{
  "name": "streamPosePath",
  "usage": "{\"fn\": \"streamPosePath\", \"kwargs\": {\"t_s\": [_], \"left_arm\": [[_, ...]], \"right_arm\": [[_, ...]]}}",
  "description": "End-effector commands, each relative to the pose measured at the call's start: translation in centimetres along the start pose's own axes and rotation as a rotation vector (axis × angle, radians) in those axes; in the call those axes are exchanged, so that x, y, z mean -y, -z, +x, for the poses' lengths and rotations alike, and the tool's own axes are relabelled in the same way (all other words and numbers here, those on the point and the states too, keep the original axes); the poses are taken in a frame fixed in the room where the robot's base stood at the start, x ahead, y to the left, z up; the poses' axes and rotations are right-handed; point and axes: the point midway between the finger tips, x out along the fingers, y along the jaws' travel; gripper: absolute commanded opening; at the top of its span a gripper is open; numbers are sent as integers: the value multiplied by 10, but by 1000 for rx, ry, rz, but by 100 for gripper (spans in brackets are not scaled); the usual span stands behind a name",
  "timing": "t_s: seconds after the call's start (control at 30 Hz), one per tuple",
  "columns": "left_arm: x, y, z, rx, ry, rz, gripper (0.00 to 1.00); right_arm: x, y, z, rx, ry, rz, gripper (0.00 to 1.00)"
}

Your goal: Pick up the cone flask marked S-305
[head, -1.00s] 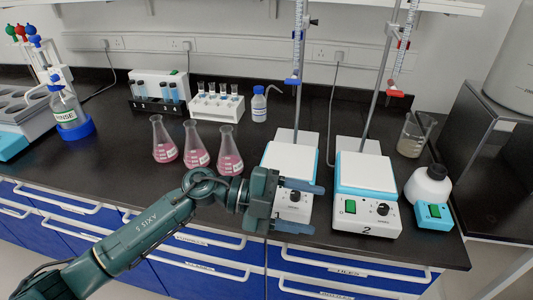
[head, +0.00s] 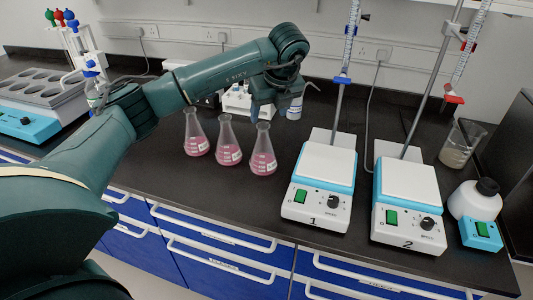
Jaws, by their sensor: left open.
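Three cone flasks with pink liquid stand upright in a row on the black bench: a left one (head: 196,140), a middle one (head: 228,148) and a right one (head: 263,158). Each has a small white label, too small to read, so I cannot tell which is S-305. My left gripper (head: 267,110) points down, open and empty. In the picture it is just above the mouth of the right flask; its exact height and depth are unclear. My right gripper is not in view.
Hotplate 1 (head: 318,192) and hotplate 2 (head: 408,205) with burette stands are right of the flasks. A vial rack (head: 236,101) and small bottle (head: 294,108) stand behind. A beaker (head: 460,146) and white bottle (head: 474,200) are far right. Bench in front of the flasks is clear.

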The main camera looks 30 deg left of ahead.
Motion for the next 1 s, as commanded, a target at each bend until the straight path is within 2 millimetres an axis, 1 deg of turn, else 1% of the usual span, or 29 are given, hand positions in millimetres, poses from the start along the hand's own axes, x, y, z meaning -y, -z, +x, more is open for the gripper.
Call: {"fn": "streamPosePath", "kwargs": {"t_s": [0.03, 0.1, 0.23, 0.37, 0.5, 0.63, 0.73, 0.93, 1.0], "left_arm": [[-1, 0, 8, -2, -3, 1, 60], [0, 0, 18, -3, -1, 1, 60], [0, 0, 28, -1, 2, 1, 60], [-2, 1, 38, -2, 0, 3, 60], [-7, 4, 58, -4, -1, 3, 60], [-7, 4, 76, -3, 1, 2, 60], [-6, 5, 81, -2, 3, 3, 60], [-6, 5, 82, -2, 4, 3, 60], [-6, 5, 82, -2, 4, 3, 55]], "right_arm": [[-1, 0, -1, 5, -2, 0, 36], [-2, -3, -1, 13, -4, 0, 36], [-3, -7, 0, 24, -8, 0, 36], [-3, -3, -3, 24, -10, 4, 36], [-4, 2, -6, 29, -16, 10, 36], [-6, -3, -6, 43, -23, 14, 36], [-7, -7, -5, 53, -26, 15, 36], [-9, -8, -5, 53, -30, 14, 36], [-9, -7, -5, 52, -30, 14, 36]]}}
